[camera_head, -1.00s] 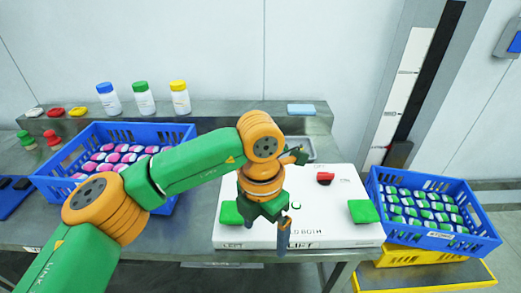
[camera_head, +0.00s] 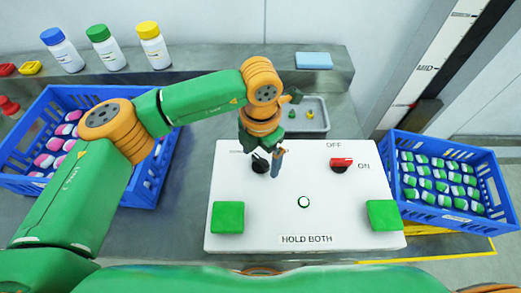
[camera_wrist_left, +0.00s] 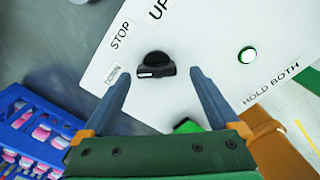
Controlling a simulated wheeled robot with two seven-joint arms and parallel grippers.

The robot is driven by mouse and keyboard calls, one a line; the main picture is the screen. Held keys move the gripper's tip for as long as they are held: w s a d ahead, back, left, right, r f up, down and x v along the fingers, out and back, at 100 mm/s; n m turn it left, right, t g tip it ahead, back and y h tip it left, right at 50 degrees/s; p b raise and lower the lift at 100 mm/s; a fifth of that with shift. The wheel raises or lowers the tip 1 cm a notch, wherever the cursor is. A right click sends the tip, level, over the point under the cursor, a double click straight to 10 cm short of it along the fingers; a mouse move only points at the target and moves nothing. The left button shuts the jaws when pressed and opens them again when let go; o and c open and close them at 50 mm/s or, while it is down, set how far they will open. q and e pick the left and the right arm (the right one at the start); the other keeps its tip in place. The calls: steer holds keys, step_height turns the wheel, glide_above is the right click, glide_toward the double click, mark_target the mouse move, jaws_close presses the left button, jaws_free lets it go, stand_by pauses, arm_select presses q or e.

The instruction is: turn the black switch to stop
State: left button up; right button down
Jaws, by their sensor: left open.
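The black switch (camera_head: 259,166) is a round knob at the back left of the white panel (camera_head: 330,212). My left gripper partly hides it in the head view. In the left wrist view the switch (camera_wrist_left: 155,63) shows whole, with a white mark on its near side; the labels STOP and UP are printed beyond it. My left gripper (camera_head: 268,164) points down at the switch and is open. In the wrist view its fingertips (camera_wrist_left: 159,74) lie to either side of the switch, and I cannot tell whether they touch it. My right gripper is not in view.
The panel also bears a red switch (camera_head: 342,163) marked OFF and ON, two green pads (camera_head: 228,217) (camera_head: 384,215) and a round white button (camera_head: 303,202). Blue crates (camera_head: 502,190) (camera_head: 150,192) stand at both sides. A grey tray (camera_head: 320,128) and bottles (camera_head: 106,52) are behind.

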arm_select(q)
steer(key=shift+w+f, duration=0.15)
steer(key=shift+f, duration=0.25)
steer(key=shift+w+f, duration=0.25)
steer(key=shift+s, duration=0.15)
steer(key=c, duration=1.4)
steer(key=shift+f+m+b, duration=0.1)
steer(key=shift+m+b, duration=0.4)
steer(key=shift+b, duration=0.3)
steer(key=m+b, duration=0.2)
steer(key=shift+f+b, duration=0.1)
steer(key=shift+b, duration=0.25)
steer(key=m+b, duration=0.2)
steer(key=shift+m, duration=0.3)
steer(key=shift+r+m+b, duration=0.25)
steer(key=shift+m+b, duration=0.5)
steer(key=shift+m, duration=0.75)
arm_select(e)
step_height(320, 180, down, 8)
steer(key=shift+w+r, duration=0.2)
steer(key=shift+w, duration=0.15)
